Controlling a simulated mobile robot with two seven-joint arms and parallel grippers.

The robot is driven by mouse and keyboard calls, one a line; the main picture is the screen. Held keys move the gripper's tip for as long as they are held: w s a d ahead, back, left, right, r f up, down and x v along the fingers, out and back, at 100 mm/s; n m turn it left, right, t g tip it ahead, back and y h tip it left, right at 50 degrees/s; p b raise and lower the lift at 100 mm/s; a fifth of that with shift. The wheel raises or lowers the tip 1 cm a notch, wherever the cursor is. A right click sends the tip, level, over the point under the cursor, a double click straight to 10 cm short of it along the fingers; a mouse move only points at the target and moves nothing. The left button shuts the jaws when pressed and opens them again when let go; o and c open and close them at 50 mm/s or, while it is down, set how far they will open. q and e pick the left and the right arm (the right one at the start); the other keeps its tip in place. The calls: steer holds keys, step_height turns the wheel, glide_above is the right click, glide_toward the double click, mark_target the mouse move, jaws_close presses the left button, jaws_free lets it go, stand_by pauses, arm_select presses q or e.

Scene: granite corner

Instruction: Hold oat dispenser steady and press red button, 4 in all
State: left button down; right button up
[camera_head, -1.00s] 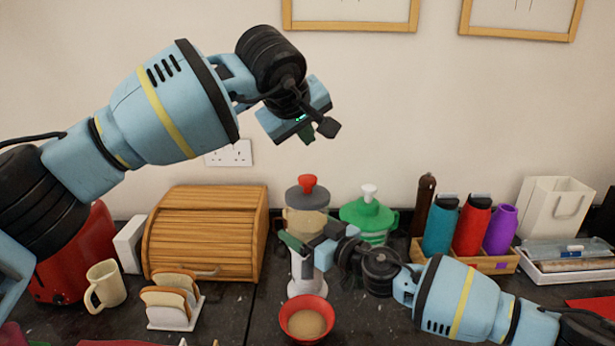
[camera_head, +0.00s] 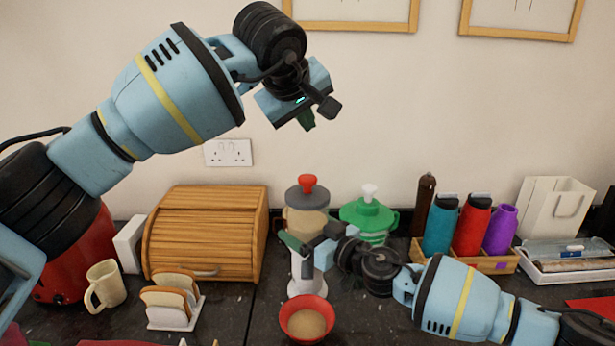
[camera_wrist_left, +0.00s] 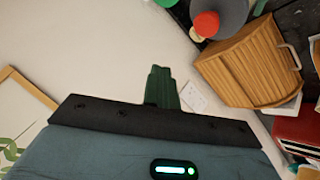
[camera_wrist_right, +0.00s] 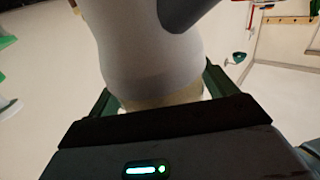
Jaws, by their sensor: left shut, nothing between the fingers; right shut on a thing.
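The oat dispenser (camera_head: 306,222) stands upright at the middle of the counter, with a grey lid and a red button (camera_head: 307,183) on top. A red bowl (camera_head: 306,331) with oat-coloured contents sits under it. My right gripper (camera_head: 306,252) is shut around the dispenser's body; its pale wall fills the space between the fingers in the right wrist view (camera_wrist_right: 150,55). My left gripper (camera_head: 308,122) is shut and empty, in the air above the red button and apart from it. The button also shows in the left wrist view (camera_wrist_left: 206,24).
A green-lidded dispenser (camera_head: 370,216) with a white knob stands close on the right. A wooden bread box (camera_head: 205,235), toast rack (camera_head: 172,316) and cream mug (camera_head: 105,287) are on the left. Bottles in a wooden box (camera_head: 490,264) stand on the right. The wall is behind.

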mark_target(308, 177)
arm_select(q)
steer(key=shift+f, duration=3.8)
steer(key=shift+f, duration=0.2)
steer(key=shift+f, duration=0.25)
steer(key=shift+f, duration=1.25)
steer(key=shift+r, duration=0.1)
stand_by(0.3)
steer(key=shift+r, duration=1.5)
steer(key=shift+r, duration=0.15)
steer(key=shift+r, duration=2.4)
